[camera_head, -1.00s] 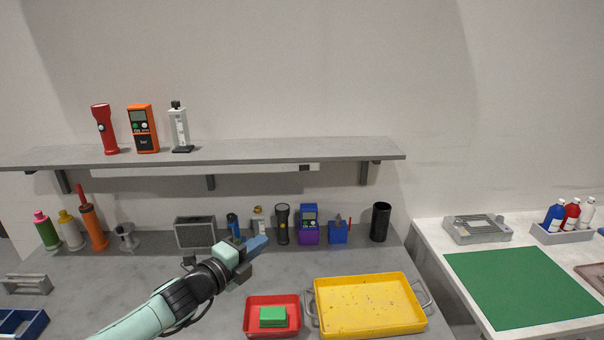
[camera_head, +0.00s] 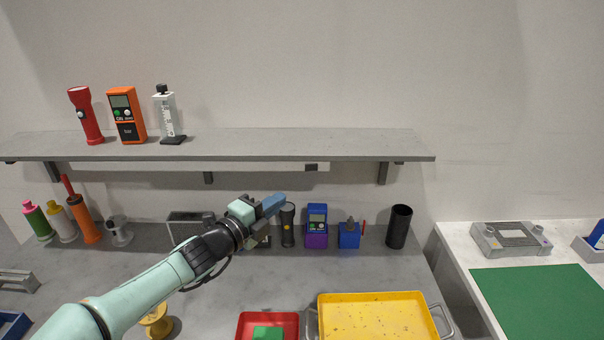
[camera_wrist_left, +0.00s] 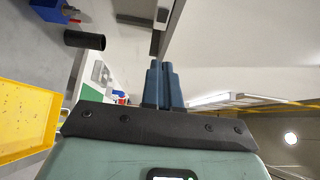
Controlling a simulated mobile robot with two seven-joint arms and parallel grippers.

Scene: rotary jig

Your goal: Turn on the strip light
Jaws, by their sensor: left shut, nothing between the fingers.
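The strip light (camera_head: 250,167) is a long white bar under the front of the grey wall shelf, and it shows no clear glow. A small dark switch (camera_head: 311,167) sits near its right end. In the left wrist view the dark switch (camera_wrist_left: 162,14) shows at the top, beyond the fingertips. My left gripper (camera_head: 273,204) is shut and empty, its blue fingers pointing right, below and to the left of the switch and apart from it. The shut fingers (camera_wrist_left: 163,82) also show in the left wrist view. My right gripper is not in view.
The shelf (camera_head: 300,143) has a dark bracket (camera_head: 383,173) right of the switch. Below stand a black flashlight (camera_head: 287,226), a purple-blue meter (camera_head: 317,226), a blue box (camera_head: 349,235) and a black cylinder (camera_head: 399,227). A yellow tray (camera_head: 380,315) lies in front. The space just below the switch is clear.

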